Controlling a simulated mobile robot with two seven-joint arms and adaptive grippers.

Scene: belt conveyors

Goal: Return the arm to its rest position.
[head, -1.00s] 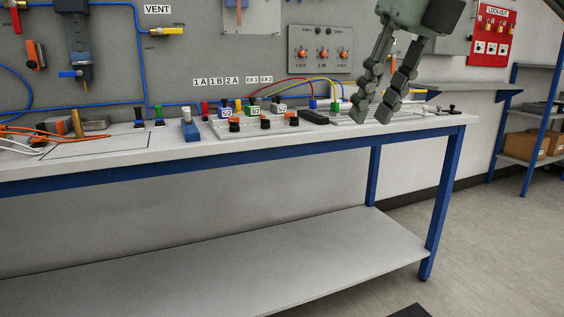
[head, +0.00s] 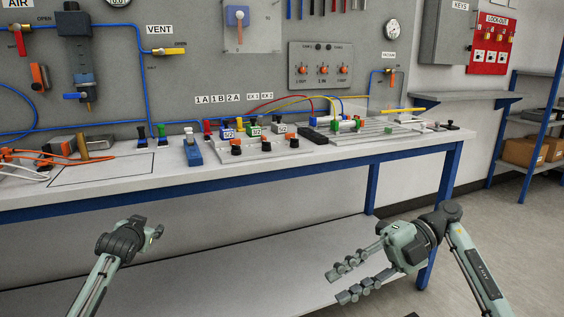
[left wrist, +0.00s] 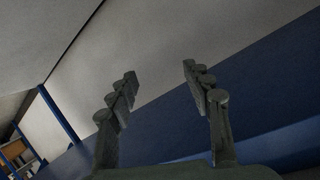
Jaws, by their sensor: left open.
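My left gripper (head: 157,232) is low in front of the bench in the head view, with its arm coming up from the bottom left. Its fingers are small there, but the left wrist view shows them spread apart with nothing between them (left wrist: 160,85). My right gripper (head: 336,285) is in front of the bench's right part, its arm coming in from the right. Its two fingers point left, apart and empty. Both grippers appear below tabletop height in the picture.
The white bench top (head: 110,172) with blue legs carries a valve manifold, coloured fittings and a blue block (head: 192,152). A grey panel with tubing stands behind. A lower shelf (head: 240,262) is bare. A shelving rack (head: 530,150) with boxes stands at the right.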

